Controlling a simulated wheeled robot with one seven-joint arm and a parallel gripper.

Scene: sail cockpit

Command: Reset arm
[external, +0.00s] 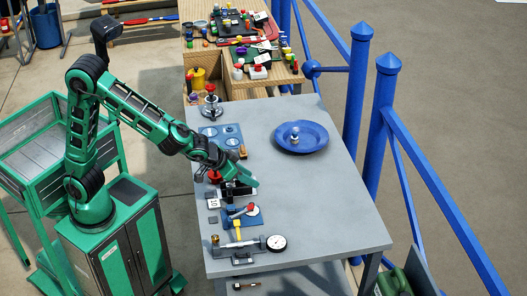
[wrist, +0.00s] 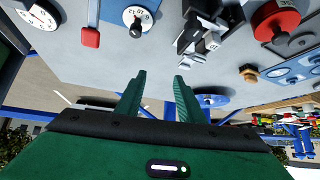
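My green arm reaches from the left over the grey table (external: 325,205). My gripper (external: 256,183) is above the table's middle, near a black block assembly (external: 235,188) with a red knob beside it. I cannot tell its exact height. In the wrist view, the two green fingers of my gripper (wrist: 157,88) stand apart with nothing between them, so it is open and empty. The black and white assembly (wrist: 200,38) lies beyond the fingertips in that view.
A blue plate (external: 316,146) holding a small silvery item sits at the table's back right. A gauge (external: 276,242) and a blue panel (external: 255,219) with a lever are near the front. A red-topped fitting (external: 211,105) stands behind. Blue railing posts (external: 382,120) rise right.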

